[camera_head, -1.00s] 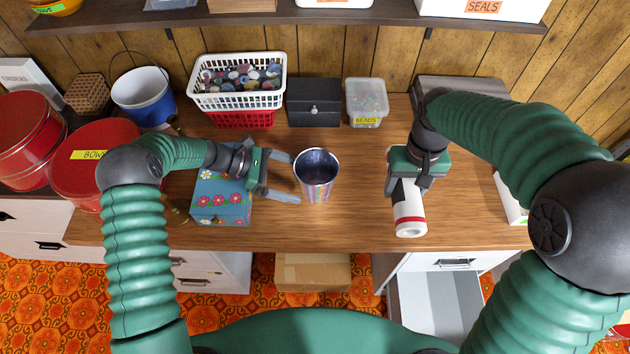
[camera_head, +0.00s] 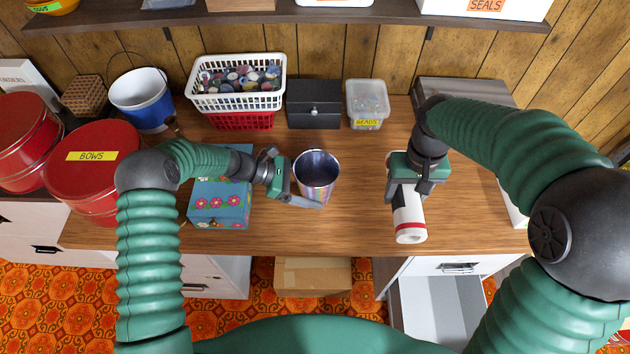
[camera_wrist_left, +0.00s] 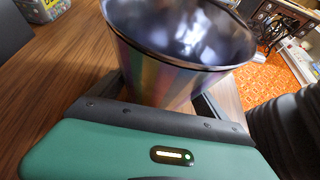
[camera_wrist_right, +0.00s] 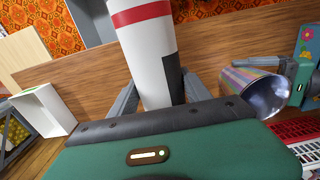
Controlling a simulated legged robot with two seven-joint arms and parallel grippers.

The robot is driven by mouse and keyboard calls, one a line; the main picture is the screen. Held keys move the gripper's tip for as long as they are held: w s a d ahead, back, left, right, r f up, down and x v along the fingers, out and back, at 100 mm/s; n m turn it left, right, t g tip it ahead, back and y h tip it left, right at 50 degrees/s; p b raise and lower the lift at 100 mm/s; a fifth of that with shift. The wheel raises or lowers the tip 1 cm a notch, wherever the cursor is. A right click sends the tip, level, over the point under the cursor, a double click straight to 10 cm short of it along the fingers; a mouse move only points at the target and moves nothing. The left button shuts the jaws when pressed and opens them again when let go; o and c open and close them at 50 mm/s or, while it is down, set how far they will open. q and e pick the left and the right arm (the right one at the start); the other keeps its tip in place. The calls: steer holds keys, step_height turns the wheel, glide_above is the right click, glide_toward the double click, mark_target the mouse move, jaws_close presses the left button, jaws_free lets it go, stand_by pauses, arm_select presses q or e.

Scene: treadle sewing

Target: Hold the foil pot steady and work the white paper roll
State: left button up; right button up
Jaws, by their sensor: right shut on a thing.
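The foil pot (camera_head: 317,172) stands upright on the wooden tabletop, a shiny striped cup with an open top. My left gripper (camera_head: 306,186) reaches it from the left with its fingers apart. In the left wrist view the pot (camera_wrist_left: 165,70) is between the two fingers; firm contact is not clear. The white paper roll (camera_head: 409,220), with a red band and a dark patch, lies with its near end toward the table's front edge. My right gripper (camera_head: 408,186) is shut on it from above. In the right wrist view the roll (camera_wrist_right: 148,50) passes between the fingers.
A flowered blue box (camera_head: 220,205) sits beneath my left forearm. A white basket (camera_head: 237,92) of buttons or spools, a dark box (camera_head: 314,103) and a bead container (camera_head: 367,104) line the back. The tabletop between pot and roll is clear.

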arm_select(q)
steer(key=shift+c, duration=0.4)
steer(key=shift+a, duration=0.15)
arm_select(e)
steer(key=s+a+r+m+g+y, duration=0.1)
steer(key=s+a+m+g+y, duration=0.3)
steer(key=a, duration=0.6)
steer(key=a+r+m+g+y, duration=0.2)
steer(key=a+m, duration=0.3)
steer(key=a, duration=0.5)
step_height(320, 180, up, 10)
steer(key=m+t+y, duration=0.6)
steer(key=m+y, duration=0.3)
steer(key=y, duration=0.3)
glide_above(319, 159)
steer(key=s, duration=0.5)
steer(key=shift+w+f, duration=0.1)
steer(key=shift+f, duration=7.35)
steer(key=o, duration=1.7)
steer(key=shift+c, duration=0.2)
steer(key=shift+d, duration=0.1)
